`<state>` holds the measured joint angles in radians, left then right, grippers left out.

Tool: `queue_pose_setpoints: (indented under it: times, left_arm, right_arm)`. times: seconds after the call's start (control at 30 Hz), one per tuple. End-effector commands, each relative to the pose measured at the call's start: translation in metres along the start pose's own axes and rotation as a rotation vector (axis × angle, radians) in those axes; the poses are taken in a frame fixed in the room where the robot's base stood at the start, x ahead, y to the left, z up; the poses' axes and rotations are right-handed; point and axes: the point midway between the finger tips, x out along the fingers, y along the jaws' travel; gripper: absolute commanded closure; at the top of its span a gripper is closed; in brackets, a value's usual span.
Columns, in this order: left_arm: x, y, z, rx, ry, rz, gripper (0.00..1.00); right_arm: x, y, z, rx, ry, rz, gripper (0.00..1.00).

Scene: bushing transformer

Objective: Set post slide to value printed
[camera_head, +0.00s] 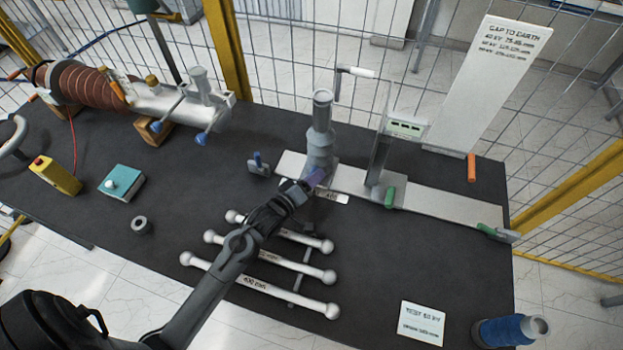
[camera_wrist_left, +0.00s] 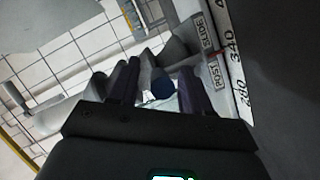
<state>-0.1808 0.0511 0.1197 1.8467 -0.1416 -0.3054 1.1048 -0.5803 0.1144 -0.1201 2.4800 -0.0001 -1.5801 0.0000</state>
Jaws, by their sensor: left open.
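The grey post (camera_head: 320,125) stands upright on a slide on the pale rail (camera_head: 450,205). In the left wrist view the slide's label (camera_wrist_left: 213,72) reads "POST SLIDE", beside a white scale (camera_wrist_left: 236,70) with 340 and 280 legible. My left gripper (camera_head: 315,179) is at the post's foot, on its near side, with its fingers apart. In the wrist view a blue-ended knob (camera_wrist_left: 162,86) lies between the fingers (camera_wrist_left: 157,85); I cannot tell whether they touch it. The card (camera_head: 421,323) appears to read "TEST 60 kV". My right gripper is out of view.
A second upright (camera_head: 381,150) with a display stands right of the post. A white board (camera_head: 490,85) lists gaps to earth. Several ball-ended rods (camera_head: 265,285) lie under and beside my left arm. A ribbed brown bushing (camera_head: 85,82) lies at the back left.

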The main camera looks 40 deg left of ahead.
Motion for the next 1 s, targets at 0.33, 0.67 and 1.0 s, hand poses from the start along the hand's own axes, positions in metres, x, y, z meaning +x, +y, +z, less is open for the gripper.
queue_pose_setpoints:
  times: [0.33, 0.67, 1.0]
  left_arm:
    - [-0.048, 0.0, 0.001, 0.0, -0.002, -0.002, 0.52]
    - [-0.095, -0.001, 0.0, 0.0, -0.001, -0.002, 0.52]
    - [-0.106, 0.0, 0.0, 0.0, 0.0, 0.001, 0.52]
  right_arm:
    - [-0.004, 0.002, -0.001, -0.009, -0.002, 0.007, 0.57]
    - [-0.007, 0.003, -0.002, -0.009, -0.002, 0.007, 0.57]
    - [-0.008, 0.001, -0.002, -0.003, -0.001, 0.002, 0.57]
